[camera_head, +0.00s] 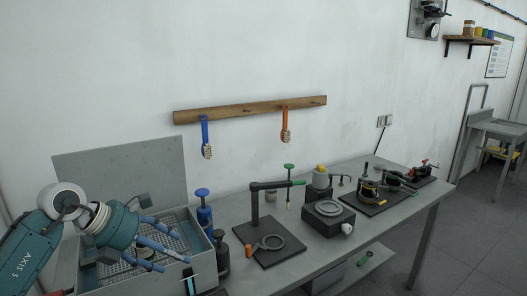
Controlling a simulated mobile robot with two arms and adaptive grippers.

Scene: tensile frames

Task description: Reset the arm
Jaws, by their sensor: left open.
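My left arm comes in from the lower left. My left gripper (172,249) is open, with its blue-grey fingers spread and nothing between them. It is in front of or above the grey open-lidded tank (119,171) at the left end of the bench, partly hiding the mesh inside it. I cannot tell whether the fingers touch the tank. My right gripper does not show.
Right of the tank stand blue-topped and dark bottles (204,214). Further along the bench (395,215) are a black stand (270,250), a dark box (328,217) and a black tray with small devices. Blue and orange brushes (285,125) hang on a wooden wall rail.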

